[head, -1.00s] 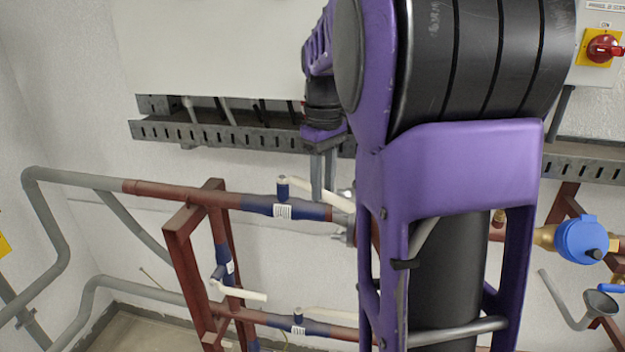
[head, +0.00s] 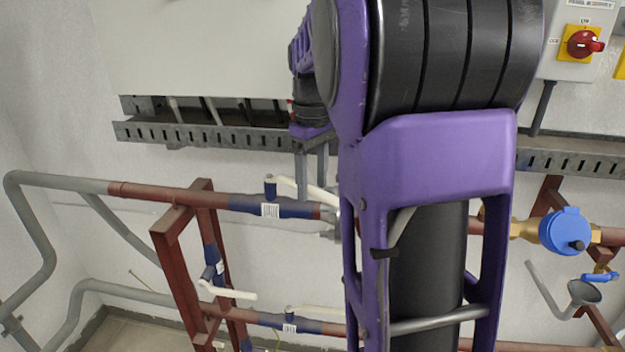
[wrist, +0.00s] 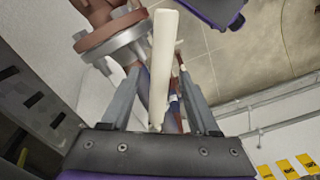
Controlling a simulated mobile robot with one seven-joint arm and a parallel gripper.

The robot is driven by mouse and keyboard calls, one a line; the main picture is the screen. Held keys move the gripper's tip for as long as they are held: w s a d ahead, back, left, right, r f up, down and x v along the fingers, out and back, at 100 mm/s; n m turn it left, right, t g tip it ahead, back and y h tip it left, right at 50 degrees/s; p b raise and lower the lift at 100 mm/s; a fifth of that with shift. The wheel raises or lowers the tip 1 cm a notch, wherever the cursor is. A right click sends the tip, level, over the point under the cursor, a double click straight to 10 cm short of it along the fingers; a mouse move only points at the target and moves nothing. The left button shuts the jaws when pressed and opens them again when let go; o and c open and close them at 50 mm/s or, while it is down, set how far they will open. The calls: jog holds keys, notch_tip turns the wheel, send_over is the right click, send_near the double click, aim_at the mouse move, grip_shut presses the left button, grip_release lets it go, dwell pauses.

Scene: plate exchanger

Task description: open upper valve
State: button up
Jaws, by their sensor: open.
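The upper valve (head: 258,206) is a blue section on the upper red-brown pipe, with a white lever handle (head: 288,182) slanting down to the right from its stem. My gripper (head: 312,190) hangs from above with its two grey fingers at this handle. In the wrist view my gripper (wrist: 160,75) is open, and the white handle (wrist: 163,60) runs lengthwise between the fingers with gaps on both sides. I cannot tell contact for sure. My purple and black arm hides the handle's far end and the pipe to the right.
Below are a lower valve (head: 290,328) and a side valve (head: 212,272), both with white handles. A metal cable tray (head: 200,135) runs above the pipe. A red-brown frame (head: 180,260) stands left. A blue-capped fitting (head: 566,230) is at right.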

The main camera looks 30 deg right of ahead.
aim_at(312, 187)
notch_tip(312, 187, up, 17)
jog(key=p, duration=0.1)
jog(key=shift+r, duration=0.2)
dwell(0.3)
